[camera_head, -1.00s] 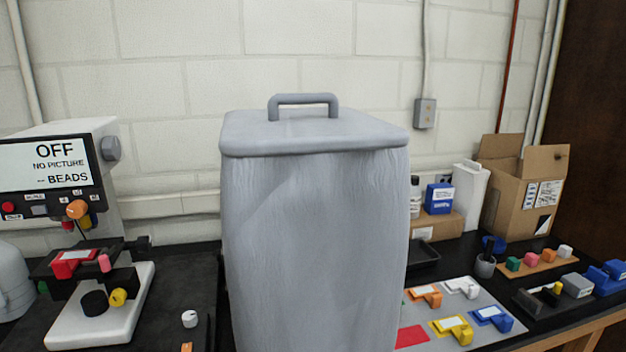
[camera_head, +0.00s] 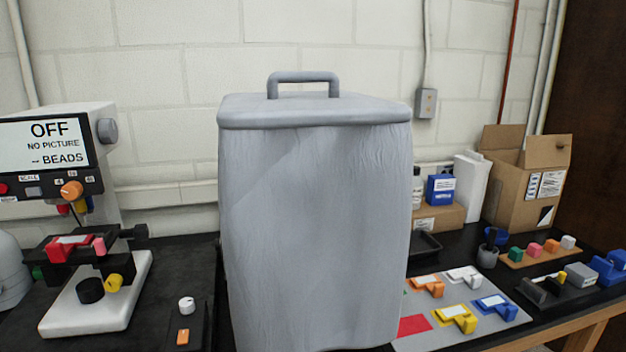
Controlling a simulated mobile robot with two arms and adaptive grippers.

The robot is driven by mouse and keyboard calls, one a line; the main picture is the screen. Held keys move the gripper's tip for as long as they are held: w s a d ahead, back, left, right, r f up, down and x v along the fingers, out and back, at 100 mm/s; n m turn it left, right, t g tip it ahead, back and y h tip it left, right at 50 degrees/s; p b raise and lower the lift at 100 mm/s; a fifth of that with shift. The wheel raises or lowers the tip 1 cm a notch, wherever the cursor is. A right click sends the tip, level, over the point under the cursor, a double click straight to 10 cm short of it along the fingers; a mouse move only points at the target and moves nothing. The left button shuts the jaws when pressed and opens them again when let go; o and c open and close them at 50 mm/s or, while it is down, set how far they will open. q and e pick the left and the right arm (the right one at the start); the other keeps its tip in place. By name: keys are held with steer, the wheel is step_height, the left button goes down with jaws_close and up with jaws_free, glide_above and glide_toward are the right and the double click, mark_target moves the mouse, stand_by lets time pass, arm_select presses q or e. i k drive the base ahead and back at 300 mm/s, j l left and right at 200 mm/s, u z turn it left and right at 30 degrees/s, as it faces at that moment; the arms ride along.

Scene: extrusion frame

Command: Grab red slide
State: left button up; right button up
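A red slide-like piece with a pale label (camera_head: 68,247) sits on the black stage of the microscope-like device (camera_head: 85,310) at the left. A pink knob is at its right side. On the grey mat (camera_head: 408,343) at the lower right lie an orange (camera_head: 428,286), a white (camera_head: 464,279), a yellow (camera_head: 455,318) and a blue slide piece (camera_head: 494,307). A flat red patch (camera_head: 414,325) on the mat has no piece on it. Neither of my grippers is in view.
A large grey lidded bin (camera_head: 315,220) stands in the middle and blocks the view behind it. A cardboard box (camera_head: 525,180), a blue box (camera_head: 440,189) and a board with coloured knobs (camera_head: 540,254) are at the right.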

mark_target(59, 250)
steer(key=u, duration=1.3)
steer(key=z, duration=0.55)
steer(key=j+z, duration=0.9)
steer(key=j, duration=0.15)
steer(key=j+z, duration=0.4)
steer(key=k+j, duration=0.05)
steer(key=j, duration=0.05)
